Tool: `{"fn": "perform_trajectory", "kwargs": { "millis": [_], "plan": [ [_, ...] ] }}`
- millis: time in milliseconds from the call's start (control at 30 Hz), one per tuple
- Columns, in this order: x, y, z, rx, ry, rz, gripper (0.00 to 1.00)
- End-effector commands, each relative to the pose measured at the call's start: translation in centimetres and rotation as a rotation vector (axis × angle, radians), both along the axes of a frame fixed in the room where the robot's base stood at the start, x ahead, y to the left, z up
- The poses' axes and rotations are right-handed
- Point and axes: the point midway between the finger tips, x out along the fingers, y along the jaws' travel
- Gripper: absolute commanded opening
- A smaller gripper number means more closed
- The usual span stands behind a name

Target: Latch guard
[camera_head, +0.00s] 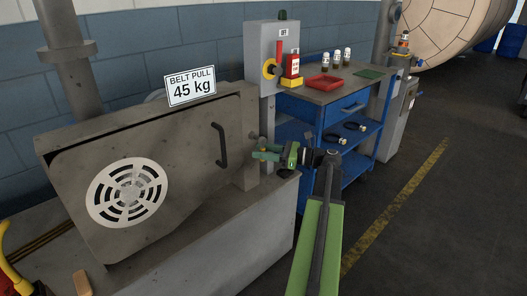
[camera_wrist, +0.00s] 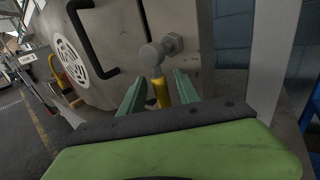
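The guard (camera_head: 190,150) is a grey panel with a round white vent and a black handle (camera_head: 222,145). It stands at the left in the head view, with a dark gap along its top edge. The latch, a grey bolt head with a yellow grip (camera_wrist: 161,93), shows in the wrist view by the guard's edge. The guard (camera_wrist: 116,30) is behind it to the left. My gripper (camera_head: 263,152) is at the guard's right edge. In the wrist view my gripper (camera_wrist: 158,90) has its green fingers apart on either side of the yellow grip, with space visible on both sides.
A sign reading "BELT PULL 45 kg" (camera_head: 190,87) stands on the guard's top. A grey control box (camera_head: 272,50) with a red lockout piece is behind. A blue cart (camera_head: 335,105) with a red tray (camera_head: 324,82) and bottles is at its right. The floor at right is clear.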

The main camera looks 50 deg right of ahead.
Motion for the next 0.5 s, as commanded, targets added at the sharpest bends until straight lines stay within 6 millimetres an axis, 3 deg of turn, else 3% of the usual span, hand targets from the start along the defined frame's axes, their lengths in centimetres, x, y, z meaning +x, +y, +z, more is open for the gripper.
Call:
{"fn": "perform_trajectory", "kwargs": {
  "millis": [33,300,500],
  "plan": [
    [-0.01,0.00,0.00,0.000,0.000,0.000,0.36],
    [-0.01,0.02,0.00,0.000,0.000,0.001,0.01],
    [-0.01,0.04,0.00,0.000,0.000,0.002,0.00]
  ]
}}
